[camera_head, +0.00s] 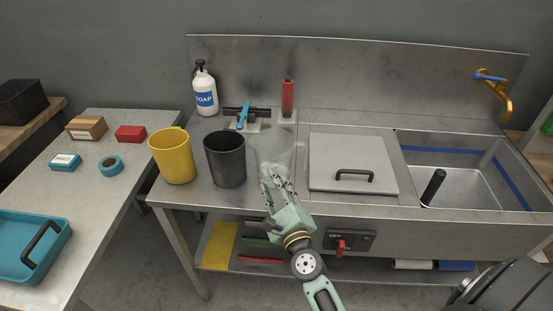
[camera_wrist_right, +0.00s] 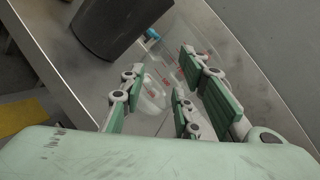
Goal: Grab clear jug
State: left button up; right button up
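The clear jug (camera_head: 272,148) stands on the steel counter, to the right of the dark grey jug (camera_head: 225,160). It is see-through and faint, with red marks on its side in the right wrist view (camera_wrist_right: 172,72). My right gripper (camera_head: 275,180) is at the front of the clear jug. In the right wrist view its green-padded fingers (camera_wrist_right: 160,95) are spread apart, with part of the jug showing between and beyond them. I cannot tell whether any finger touches it. My left gripper is not in view.
A yellow jug (camera_head: 172,157) stands left of the dark one. A soap bottle (camera_head: 204,90) and a red bottle (camera_head: 288,97) stand behind. A grey lid with a black handle (camera_head: 352,165) and a sink (camera_head: 465,180) lie to the right. A red knob (camera_head: 341,247) is on the counter's front.

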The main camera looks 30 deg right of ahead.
aim_at(306, 161)
jog(key=d+m+g+h, duration=0.1)
jog(key=d+m+h, duration=0.1)
jog(key=d+m, duration=0.1)
jog(key=d+m+g+h, duration=0.1)
jog(key=d+m+h, duration=0.1)
jog(key=m, duration=0.3)
jog(key=d+m+h, duration=0.3)
jog(key=d+m, duration=0.1)
jog(key=shift+s+r+m+g, duration=0.1)
jog(key=shift+s+m+g, duration=0.2)
jog(key=shift+m+g, duration=0.1)
jog(key=shift+w+d+m, duration=0.1)
jog(key=shift+d+m, duration=0.15)
jog(key=shift+m, duration=0.05)
jog(key=x, duration=0.7)
jog(key=shift+w+d, duration=0.1)
jog(key=shift+d, duration=0.15)
jog(key=shift+p, duration=0.3)
grip_shut()
